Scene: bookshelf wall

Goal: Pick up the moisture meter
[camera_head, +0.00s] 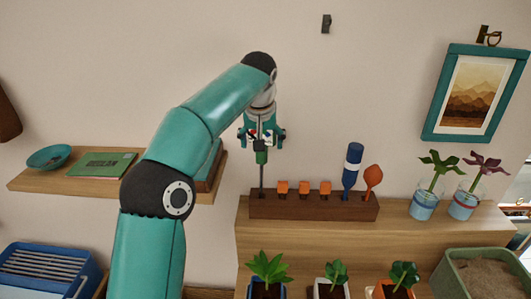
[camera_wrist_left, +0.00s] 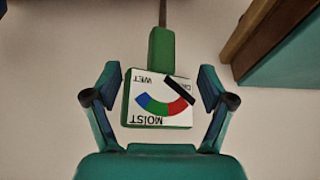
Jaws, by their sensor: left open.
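The moisture meter (camera_head: 261,156) stands upright with its thin metal probe down in the dark wooden rack (camera_head: 320,210) on the ledge. Its green body and white dial, marked WET and MOIST, show large in the left wrist view (camera_wrist_left: 158,100), where the dial appears upside down. My left gripper (camera_head: 263,134) is at the meter's head. In the wrist view its two open fingers (camera_wrist_left: 159,88) stand on either side of the dial, with a gap visible on each side. The gripper partly hides the meter's head in the head view. My right gripper is not in view.
The rack also holds several orange pieces (camera_head: 304,187), a blue tool (camera_head: 351,170) and an orange tool (camera_head: 372,180). Two glasses with cuttings (camera_head: 424,206) stand to the right. Potted plants (camera_head: 335,275) stand below. A shelf (camera_head: 60,185) with a book and bowl is left.

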